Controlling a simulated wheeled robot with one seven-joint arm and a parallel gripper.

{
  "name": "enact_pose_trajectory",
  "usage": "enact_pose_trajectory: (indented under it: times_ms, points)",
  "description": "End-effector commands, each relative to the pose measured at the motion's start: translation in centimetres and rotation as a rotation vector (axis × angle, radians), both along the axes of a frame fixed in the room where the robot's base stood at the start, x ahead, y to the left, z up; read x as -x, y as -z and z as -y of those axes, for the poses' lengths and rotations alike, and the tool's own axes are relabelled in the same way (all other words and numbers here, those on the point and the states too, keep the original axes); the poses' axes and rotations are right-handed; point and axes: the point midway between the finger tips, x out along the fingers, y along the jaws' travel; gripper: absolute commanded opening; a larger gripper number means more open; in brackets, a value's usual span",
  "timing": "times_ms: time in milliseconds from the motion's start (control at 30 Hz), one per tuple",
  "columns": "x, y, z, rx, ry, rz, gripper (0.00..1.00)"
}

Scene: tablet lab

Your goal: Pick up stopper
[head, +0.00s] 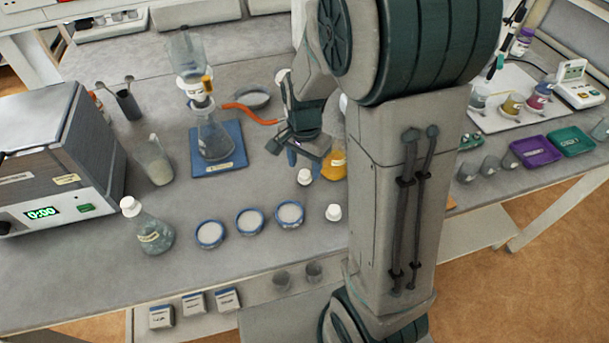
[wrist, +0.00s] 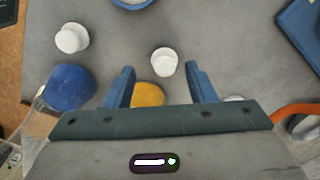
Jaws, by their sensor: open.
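Two white stoppers stand loose on the grey bench. The nearer one to my gripper is a stopper (head: 304,176), which also shows in the wrist view (wrist: 163,61) between the lines of the two fingers and just beyond their tips. The other stopper (head: 333,212) lies closer to the bench's front edge; in the wrist view it is at upper left (wrist: 72,38). My gripper (head: 304,160) is open and empty, its blue fingers (wrist: 161,72) pointing down over the bench. Whether the fingertips are level with the stopper's top I cannot tell.
A flask with orange liquid (head: 333,162) is close beside my gripper, and a blue-filled vessel (wrist: 70,88) shows in the wrist view. Blue-rimmed bowls (head: 289,215) stand to the front left. A flask stand on a blue mat (head: 232,162) and an orange tube (head: 250,112) lie left.

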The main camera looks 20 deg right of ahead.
Motion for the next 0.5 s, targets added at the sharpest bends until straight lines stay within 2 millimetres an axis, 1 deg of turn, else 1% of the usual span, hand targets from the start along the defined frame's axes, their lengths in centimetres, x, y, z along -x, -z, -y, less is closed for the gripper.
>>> enact_pose_trajectory:
  times_ms: [300, 400, 500]
  points:
    - [-0.8, 3.6, 0.3, 0.001, 0.000, -0.006, 0.50]
    - [-0.8, 4.4, 0.2, 0.000, -0.001, -0.004, 0.50]
    - [-0.8, 4.8, 0.2, 0.000, -0.002, -0.001, 0.50]
